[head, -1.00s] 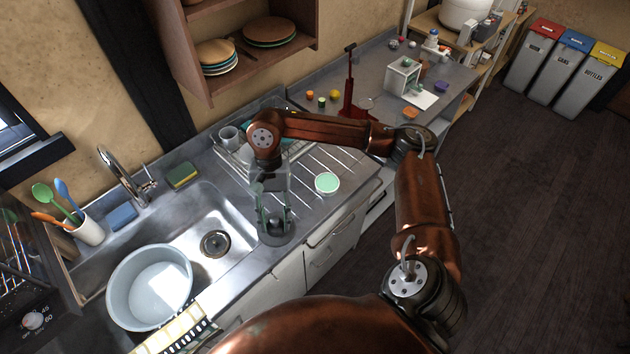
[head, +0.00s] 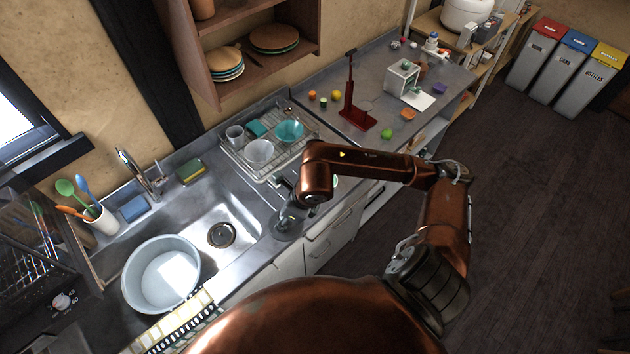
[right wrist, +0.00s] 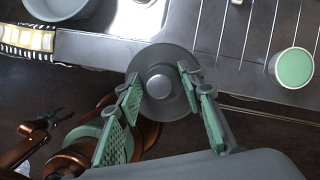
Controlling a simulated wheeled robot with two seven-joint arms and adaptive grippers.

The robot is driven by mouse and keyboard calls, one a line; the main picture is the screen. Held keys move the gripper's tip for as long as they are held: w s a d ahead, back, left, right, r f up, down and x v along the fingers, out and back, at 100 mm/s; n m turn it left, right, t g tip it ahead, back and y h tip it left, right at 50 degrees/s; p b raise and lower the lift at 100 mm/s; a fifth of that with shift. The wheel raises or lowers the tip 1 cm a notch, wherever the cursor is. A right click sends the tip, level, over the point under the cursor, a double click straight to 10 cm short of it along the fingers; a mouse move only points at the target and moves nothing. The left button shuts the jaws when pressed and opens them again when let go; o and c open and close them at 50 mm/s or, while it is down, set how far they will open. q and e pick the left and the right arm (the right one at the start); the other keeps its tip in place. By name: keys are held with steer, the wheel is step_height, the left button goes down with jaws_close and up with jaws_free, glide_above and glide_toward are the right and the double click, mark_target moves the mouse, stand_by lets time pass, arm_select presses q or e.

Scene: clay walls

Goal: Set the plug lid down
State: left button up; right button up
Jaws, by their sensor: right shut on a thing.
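The plug lid (right wrist: 155,105) is a grey round disc with a raised knob in its middle. In the right wrist view it sits between the green-padded fingers of my right gripper (right wrist: 160,76), which is shut on it. In the head view the lid (head: 284,226) shows at the counter's front edge, right of the sink, below my copper right arm. My right gripper (head: 291,212) is mostly hidden by that arm there. Whether the lid touches the counter cannot be told. The sink drain (head: 221,235) is to the left of the lid. My left gripper is not in view.
A pale basin (head: 140,290) stands at the sink's left. A dish rack (head: 228,150) with cups and bowls stands behind my arm. A green-topped round container (right wrist: 294,67) sits on the ribbed drainboard (right wrist: 240,45), right of the lid. The floor lies beyond the counter edge.

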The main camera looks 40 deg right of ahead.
steer(key=shift+w+d, duration=0.15)
steer(key=w+d+f, duration=0.4)
steer(key=w+d+f+p, duration=0.1)
steer(key=w+d+f, duration=0.3)
steer(key=w+f, duration=0.1)
steer(key=shift+w+d, duration=0.2)
steer(key=shift+d, duration=0.15)
steer(key=shift+w+d+f, duration=0.2)
steer(key=shift+f, duration=0.5)
step_height(320, 180, down, 2)
steer(key=shift+w+f+p, duration=0.1)
steer(key=shift+p, duration=0.25)
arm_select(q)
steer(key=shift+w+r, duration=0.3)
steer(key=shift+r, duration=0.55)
arm_select(e)
steer(key=shift+d+f, duration=0.1)
steer(key=shift+f, duration=0.05)
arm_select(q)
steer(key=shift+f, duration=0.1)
arm_select(e)
steer(key=shift+f, duration=0.1)
